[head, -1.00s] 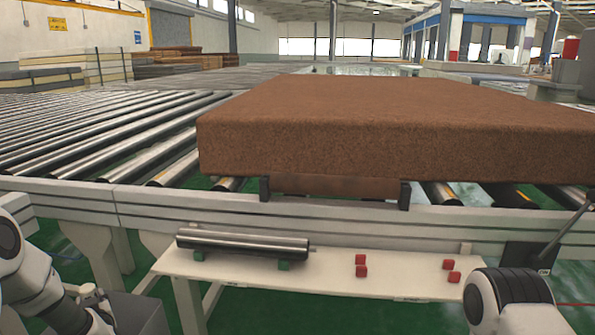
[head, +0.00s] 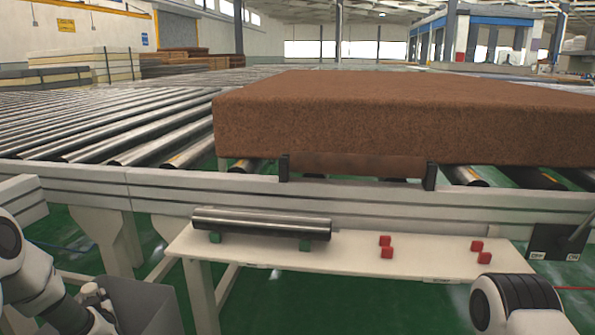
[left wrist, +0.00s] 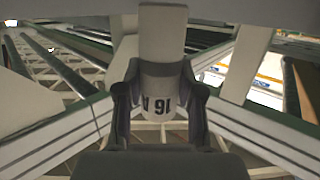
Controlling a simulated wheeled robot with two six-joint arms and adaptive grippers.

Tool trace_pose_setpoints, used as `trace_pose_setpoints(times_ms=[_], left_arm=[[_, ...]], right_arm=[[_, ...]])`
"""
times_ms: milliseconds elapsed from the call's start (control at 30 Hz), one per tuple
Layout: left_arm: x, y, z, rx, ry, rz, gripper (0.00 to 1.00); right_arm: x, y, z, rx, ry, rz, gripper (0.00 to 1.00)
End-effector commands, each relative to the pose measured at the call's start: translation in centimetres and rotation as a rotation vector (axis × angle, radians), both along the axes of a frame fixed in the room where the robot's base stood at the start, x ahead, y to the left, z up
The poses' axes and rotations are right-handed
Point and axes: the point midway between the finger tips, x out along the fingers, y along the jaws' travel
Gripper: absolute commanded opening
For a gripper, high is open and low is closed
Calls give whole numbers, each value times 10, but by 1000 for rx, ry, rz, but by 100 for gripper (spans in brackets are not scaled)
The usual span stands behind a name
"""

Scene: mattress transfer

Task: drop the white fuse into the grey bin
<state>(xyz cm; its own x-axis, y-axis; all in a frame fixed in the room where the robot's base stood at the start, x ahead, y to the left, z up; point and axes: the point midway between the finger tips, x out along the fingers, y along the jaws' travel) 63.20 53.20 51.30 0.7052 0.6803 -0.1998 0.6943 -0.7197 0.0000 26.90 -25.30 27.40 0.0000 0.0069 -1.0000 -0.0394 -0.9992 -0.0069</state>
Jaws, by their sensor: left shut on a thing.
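The white fuse (left wrist: 160,84), a pale cylinder with dark "16 A" lettering, sits between the two dark fingers of my left gripper (left wrist: 161,98) in the left wrist view. The gripper is shut on it. In the head view my left arm comes in at the lower left, and its gripper end is small and hard to make out beside the grey bin. The grey bin (head: 152,305) stands at the bottom left of the head view, just right of that arm; its inside is mostly hidden. My right gripper is out of view; only part of that arm shows.
A white shelf table (head: 350,262) carries a dark metal roller (head: 262,224) on green blocks and several red cubes (head: 387,252). Behind it runs a roller conveyor (head: 80,172) with a large brown mattress (head: 400,115). The green floor (head: 70,235) shows at left.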

Motion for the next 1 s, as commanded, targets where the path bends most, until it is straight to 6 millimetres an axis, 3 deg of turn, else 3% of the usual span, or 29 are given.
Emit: trace_pose_setpoints(times_ms=[33, 100, 467, 567, 800, 1000], left_arm=[[0, 0, 1, 1, -1, 0, 48], [0, 0, 0, 1, -1, 0, 66], [0, 0, 6, -1, -2, 0, 66], [0, 0, 21, -2, -3, 1, 66], [0, 0, 77, -2, -6, 0, 66], [0, 0, 99, -1, -1, -1, 66]], right_arm=[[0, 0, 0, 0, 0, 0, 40], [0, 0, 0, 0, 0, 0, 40], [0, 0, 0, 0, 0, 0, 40], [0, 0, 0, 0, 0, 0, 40], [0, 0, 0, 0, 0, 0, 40], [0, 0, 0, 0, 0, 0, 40]])
